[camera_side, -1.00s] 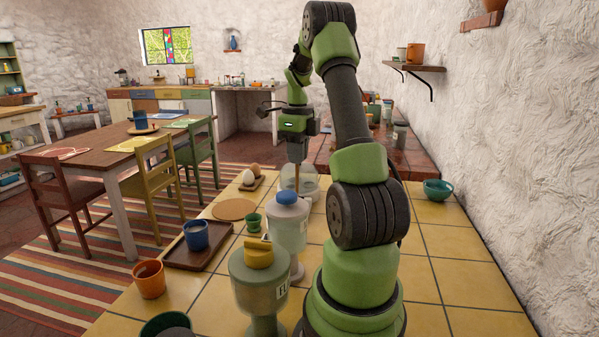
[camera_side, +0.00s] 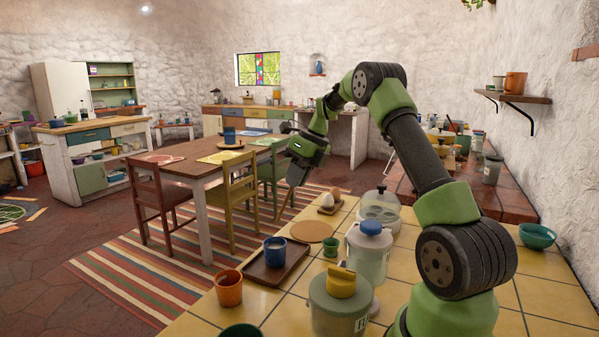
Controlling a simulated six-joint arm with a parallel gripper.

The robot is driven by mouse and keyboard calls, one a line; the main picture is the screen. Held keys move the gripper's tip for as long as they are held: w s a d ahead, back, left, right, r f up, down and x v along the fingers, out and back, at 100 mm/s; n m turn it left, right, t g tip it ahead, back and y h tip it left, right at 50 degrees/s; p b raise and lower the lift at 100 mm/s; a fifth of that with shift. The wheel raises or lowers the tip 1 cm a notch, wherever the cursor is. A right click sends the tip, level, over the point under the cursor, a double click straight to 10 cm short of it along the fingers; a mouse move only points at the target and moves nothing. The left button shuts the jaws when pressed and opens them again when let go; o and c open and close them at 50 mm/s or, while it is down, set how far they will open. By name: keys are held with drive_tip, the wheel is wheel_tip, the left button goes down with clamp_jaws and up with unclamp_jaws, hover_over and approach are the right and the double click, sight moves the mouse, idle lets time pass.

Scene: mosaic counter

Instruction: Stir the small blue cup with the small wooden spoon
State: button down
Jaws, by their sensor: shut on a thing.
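The small blue cup (camera_side: 275,252) stands upright with pale contents on a brown tray (camera_side: 258,274) on the tiled counter. My gripper (camera_side: 296,177) is up and behind the cup in the picture, a little to its right, with the chairs behind it. It is shut on what looks like the small wooden spoon (camera_side: 288,203), a thin brown stick that slants down. The spoon's lower end is hard to make out against the chair legs and rug. The spoon is apart from the cup.
A terracotta cup (camera_side: 229,289), a small green cup (camera_side: 330,246), a round mat (camera_side: 311,231) and eggs in a holder (camera_side: 328,204) are around the tray. Lidded jars (camera_side: 368,255) stand to its right. The counter's left edge runs beside the tray.

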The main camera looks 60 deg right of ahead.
wheel_tip(320, 180, down, 9)
drive_tip(key=shift+w+a, duration=0.25)
drive_tip(key=shift+w, duration=0.1)
idle(0.5)
drive_tip(key=shift+d+r, duration=0.1)
drive_tip(key=shift+d, duration=0.05)
